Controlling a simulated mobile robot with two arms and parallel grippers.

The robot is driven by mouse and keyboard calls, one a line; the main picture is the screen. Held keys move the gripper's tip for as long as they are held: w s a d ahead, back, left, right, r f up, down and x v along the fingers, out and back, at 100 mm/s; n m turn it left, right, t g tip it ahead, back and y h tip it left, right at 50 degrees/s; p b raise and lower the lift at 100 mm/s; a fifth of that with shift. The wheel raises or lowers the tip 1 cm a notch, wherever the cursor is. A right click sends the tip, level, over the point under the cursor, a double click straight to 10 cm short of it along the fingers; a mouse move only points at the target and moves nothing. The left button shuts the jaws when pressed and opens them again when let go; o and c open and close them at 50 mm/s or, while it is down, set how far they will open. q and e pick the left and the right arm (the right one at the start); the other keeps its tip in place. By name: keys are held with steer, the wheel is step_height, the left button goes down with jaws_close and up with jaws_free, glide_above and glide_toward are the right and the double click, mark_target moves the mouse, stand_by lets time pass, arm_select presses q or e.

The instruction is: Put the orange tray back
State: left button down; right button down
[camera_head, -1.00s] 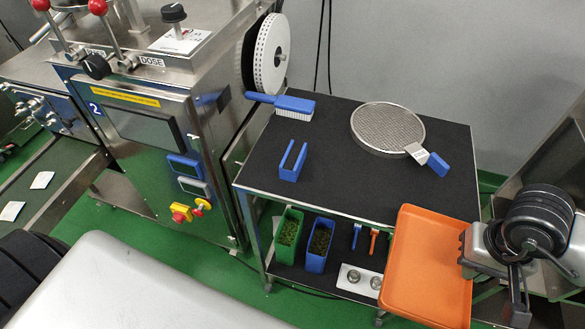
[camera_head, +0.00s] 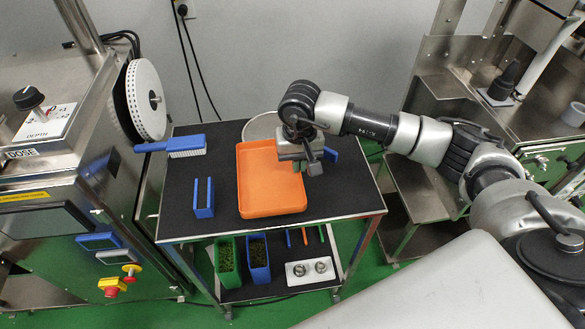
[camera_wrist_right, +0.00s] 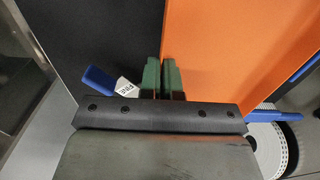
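The orange tray (camera_head: 270,178) is over the black top of the cart (camera_head: 225,163), left of my right gripper. It looks level, at or just above the surface; I cannot tell if it touches. My right gripper (camera_head: 299,162) is at the tray's right edge. In the right wrist view, its green fingers (camera_wrist_right: 161,76) stand close together on both sides of the rim of the tray (camera_wrist_right: 225,55), shut on it. My left gripper is out of view.
A round sieve (camera_head: 259,125) is partly hidden behind the tray. Green (camera_head: 227,258) and blue (camera_head: 258,258) bins sit on the lower shelf. A machine with a white reel (camera_head: 145,99) stands left.

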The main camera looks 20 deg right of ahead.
steer(key=shift+w+a+f, duration=0.35)
steer(key=shift+w+f, duration=0.05)
steer(key=shift+w, duration=0.2)
step_height(320, 180, down, 4)
steer(key=shift+r+p, duration=0.15)
steer(key=shift+p, duration=0.6)
steer(key=shift+f+b, duration=0.4)
steer(key=c, duration=1.4)
jaws_free()
steer(key=shift+r, duration=0.1)
steer(key=shift+o, duration=0.2)
